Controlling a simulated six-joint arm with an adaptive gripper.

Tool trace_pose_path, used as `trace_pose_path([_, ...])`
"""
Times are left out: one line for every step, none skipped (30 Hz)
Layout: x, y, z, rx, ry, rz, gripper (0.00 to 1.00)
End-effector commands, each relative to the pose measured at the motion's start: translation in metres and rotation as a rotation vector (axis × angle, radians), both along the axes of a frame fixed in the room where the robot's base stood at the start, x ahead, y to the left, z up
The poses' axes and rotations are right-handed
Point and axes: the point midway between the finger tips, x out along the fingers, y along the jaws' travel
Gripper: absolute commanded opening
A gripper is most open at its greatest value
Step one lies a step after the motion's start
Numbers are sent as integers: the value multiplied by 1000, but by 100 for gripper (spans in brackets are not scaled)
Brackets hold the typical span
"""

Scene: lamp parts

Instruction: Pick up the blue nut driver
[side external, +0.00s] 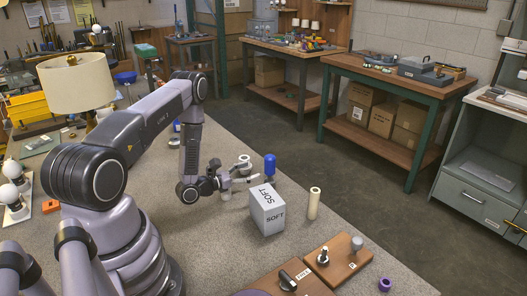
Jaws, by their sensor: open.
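A blue upright piece (269,166), which looks like the handle of the nut driver, stands on the grey worktop just behind the white box. Its lower end is partly hidden. My gripper (243,181) is low over the worktop, to the left of the blue handle, pointing right towards it. Its jaws are open, with nothing seen between them. A gap appears to separate the fingers from the handle. The fingers are small and partly overlap a pale round part (243,160) behind them.
A white box marked SOFT (267,210) stands in front of the blue handle, with a cream cylinder (314,203) to its right. Wooden boards with fittings (340,258) lie at the front right. A lamp with a cream shade (77,84) stands at left.

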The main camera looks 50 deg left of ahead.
Motion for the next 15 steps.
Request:
trace_pose_path([7, -1, 0, 2, -2, -2, 69])
trace_pose_path([11, -2, 0, 2, -2, -3, 69])
trace_pose_path([14, -1, 0, 1, -1, -2, 69])
trace_pose_path([16, -1, 0, 0, 0, -1, 69])
trace_pose_path([17, -2, 0, -1, 0, -1, 69])
trace_pose_path([19, -2, 0, -1, -1, -2, 69])
trace_pose_path([22, -3, 0, 0, -1, -2, 69])
trace_pose_path([25, -4, 0, 0, -1, -2, 69])
trace_pose_path([30, -6, -1, 0, -2, -4, 69])
trace_pose_path([35, -8, -2, 0, -2, -4, 69])
trace_pose_path([39, -9, -2, 1, -3, -5, 69])
trace_pose_path([46, -12, -4, 0, -2, -5, 69])
trace_pose_path([50, -13, -4, 1, -2, -5, 69])
trace_pose_path([55, -12, -4, 1, -3, -3, 69])
trace_pose_path([60, -13, -4, 1, -2, -3, 69])
